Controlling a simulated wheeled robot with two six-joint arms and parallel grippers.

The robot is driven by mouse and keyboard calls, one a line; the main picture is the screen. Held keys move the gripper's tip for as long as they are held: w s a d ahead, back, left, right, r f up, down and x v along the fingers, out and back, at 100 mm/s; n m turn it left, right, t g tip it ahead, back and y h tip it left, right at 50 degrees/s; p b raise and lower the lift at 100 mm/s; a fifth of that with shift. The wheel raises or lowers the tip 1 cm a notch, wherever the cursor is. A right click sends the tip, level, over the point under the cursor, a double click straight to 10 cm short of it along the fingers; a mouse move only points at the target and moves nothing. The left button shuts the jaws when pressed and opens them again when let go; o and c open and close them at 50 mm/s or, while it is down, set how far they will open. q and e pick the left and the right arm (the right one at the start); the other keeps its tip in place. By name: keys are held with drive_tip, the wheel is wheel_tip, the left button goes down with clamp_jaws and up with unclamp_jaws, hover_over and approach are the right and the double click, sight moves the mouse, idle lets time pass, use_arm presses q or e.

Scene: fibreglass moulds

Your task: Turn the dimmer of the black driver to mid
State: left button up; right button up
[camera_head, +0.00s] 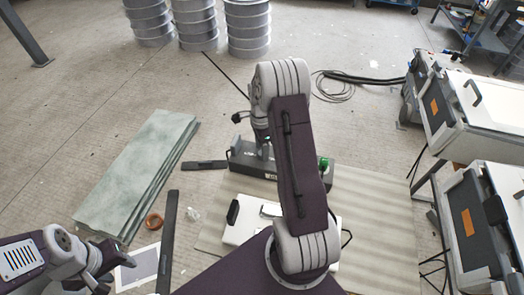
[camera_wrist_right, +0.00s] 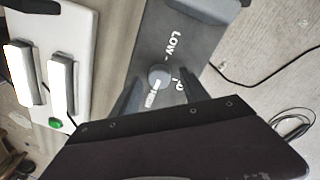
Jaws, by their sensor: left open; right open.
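The black driver (camera_head: 243,158) is a long dark box on the floor mat in the head view, partly hidden by my right arm. In the right wrist view its dark grey face (camera_wrist_right: 190,28) shows the word LOW and a second label, partly covered. The dimmer (camera_wrist_right: 158,75) is a round grey knob with a white pointer, which points down and slightly left in that picture. My right gripper (camera_wrist_right: 162,84) is open, with its dark fingers on either side of the dimmer; contact cannot be told. My left gripper (camera_head: 108,262) is open and empty at lower left, away from the driver.
A white box (camera_head: 240,228) lies close to the black driver; a white panel (camera_wrist_right: 85,50) with pale bars shows in the wrist view. White cases (camera_head: 480,110) stand right.

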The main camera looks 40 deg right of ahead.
drive_tip(key=shift+f, duration=0.35)
drive_tip(key=shift+c, duration=0.3)
clamp_jaws()
drive_tip(key=shift+r, duration=0.1)
